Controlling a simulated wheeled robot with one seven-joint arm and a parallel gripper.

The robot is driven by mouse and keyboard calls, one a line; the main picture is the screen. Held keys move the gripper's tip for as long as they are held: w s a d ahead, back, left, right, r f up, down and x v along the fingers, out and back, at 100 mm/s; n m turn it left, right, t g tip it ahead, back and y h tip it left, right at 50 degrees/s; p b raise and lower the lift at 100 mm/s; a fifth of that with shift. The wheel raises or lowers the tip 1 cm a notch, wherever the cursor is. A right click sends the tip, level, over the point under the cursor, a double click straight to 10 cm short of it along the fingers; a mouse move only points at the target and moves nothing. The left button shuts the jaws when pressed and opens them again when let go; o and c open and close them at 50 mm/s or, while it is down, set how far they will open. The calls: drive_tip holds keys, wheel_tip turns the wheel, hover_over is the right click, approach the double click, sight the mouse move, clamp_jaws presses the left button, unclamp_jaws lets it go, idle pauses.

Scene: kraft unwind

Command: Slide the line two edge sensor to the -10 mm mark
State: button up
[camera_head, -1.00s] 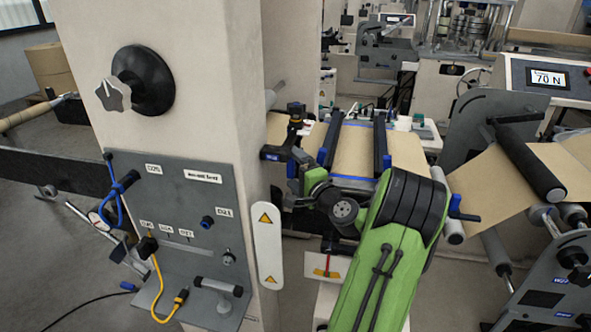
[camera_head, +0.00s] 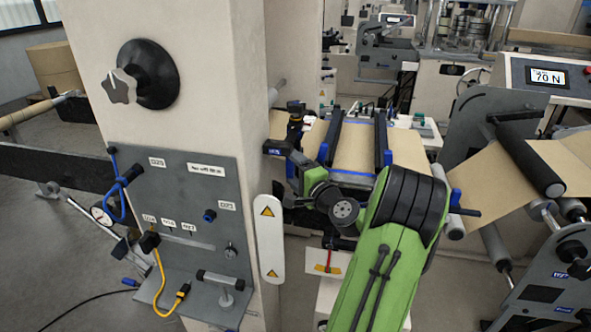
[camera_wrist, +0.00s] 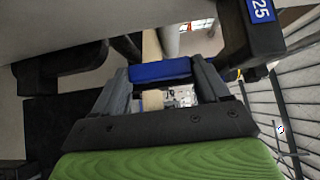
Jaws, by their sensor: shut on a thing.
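The edge sensor assembly (camera_head: 295,125) is a dark block on a bracket at the left side of the brown web, just right of the pillar, partly hidden by my arm. My gripper (camera_wrist: 162,80) shows in the wrist view with both grey fingers closed on a blue piece (camera_wrist: 160,72), which looks like part of the edge sensor. In the head view my gripper (camera_head: 288,150) is at the assembly, small and partly hidden by my wrist. A black block with a blue "25" label (camera_wrist: 262,10) is at upper right in the wrist view. No millimetre scale is readable.
The pillar (camera_head: 190,90) with its grey connector panel (camera_head: 190,215) stands close left of my gripper. The brown web (camera_head: 355,148) runs between dark rails to the right. A roller stand (camera_head: 480,125) with a "70 N" display (camera_head: 548,78) is at far right.

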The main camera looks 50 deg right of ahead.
drive_tip(key=o, duration=1.5)
drive_tip(key=shift+w+d, duration=0.1)
drive_tip(key=shift+d, duration=0.25)
drive_tip(key=b+v, duration=0.2)
drive_tip(key=v, duration=1.4)
